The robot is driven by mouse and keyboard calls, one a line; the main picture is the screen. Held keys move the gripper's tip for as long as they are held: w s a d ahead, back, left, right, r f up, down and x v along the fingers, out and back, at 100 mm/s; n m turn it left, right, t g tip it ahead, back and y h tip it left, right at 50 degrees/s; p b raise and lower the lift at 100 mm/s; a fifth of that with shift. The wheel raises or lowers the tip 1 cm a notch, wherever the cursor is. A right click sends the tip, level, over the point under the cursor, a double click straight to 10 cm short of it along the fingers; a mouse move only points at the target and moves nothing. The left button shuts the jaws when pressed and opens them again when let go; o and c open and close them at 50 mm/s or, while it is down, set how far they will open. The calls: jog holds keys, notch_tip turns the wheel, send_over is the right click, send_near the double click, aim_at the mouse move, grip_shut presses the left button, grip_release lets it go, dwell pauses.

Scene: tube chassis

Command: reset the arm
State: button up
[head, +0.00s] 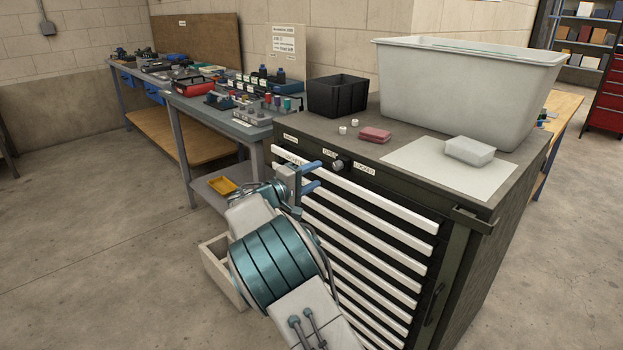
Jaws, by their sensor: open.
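My gripper (311,177) is in front of the upper left of the dark green drawer cabinet (455,262), near the top drawer's white handle strip (370,192). Its two blue fingers are apart, with nothing seen between them. I cannot tell whether a finger touches the cabinet front. My arm reaches up from the bottom of the head view, bent, and hides the lower left of the drawers. The drawers look shut. A lock knob (338,165) sits at the cabinet's upper edge, just right of my gripper.
On the cabinet stand a black bin (337,96), a large grey tub (465,90), a red block (375,134) and a clear box (469,151) on a white sheet (420,165). A workbench (195,105) with tools stands behind. Floor (90,250) at left is clear.

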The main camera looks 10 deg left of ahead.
jog(key=shift+s+a, duration=0.15)
jog(key=shift+a, duration=0.1)
jog(key=s+d+r+m+g+y+p, duration=0.1)
jog(key=s+d+r+m+g+p, duration=0.15)
jog(key=s+d, duration=0.4)
jog(key=s+d+r+m+g+y+p, duration=0.1)
jog(key=s+d+r+g+p, duration=0.2)
jog(key=d, duration=0.6)
jog(key=s+d+r+m+g+y+p, duration=0.1)
jog(key=s+d+m+g+p, duration=0.1)
jog(key=s+d+g, duration=0.45)
jog(key=s+d+r+m+y+p, duration=0.1)
jog(key=s+y+p, duration=0.1)
jog(key=s, duration=0.6)
jog(key=s+d+r+m+y+p, duration=0.1)
jog(key=s+r+y+p, duration=0.1)
jog(key=s, duration=0.7)
jog(key=s+r+m+t+y+p, duration=0.1)
jog(key=s+y+p, duration=0.3)
jog(key=s, duration=0.5)
jog(key=shift+s+d+r+m+y, duration=0.15)
jog(key=shift+d+r+m+y, duration=0.15)
jog(key=shift+d+m, duration=0.1)
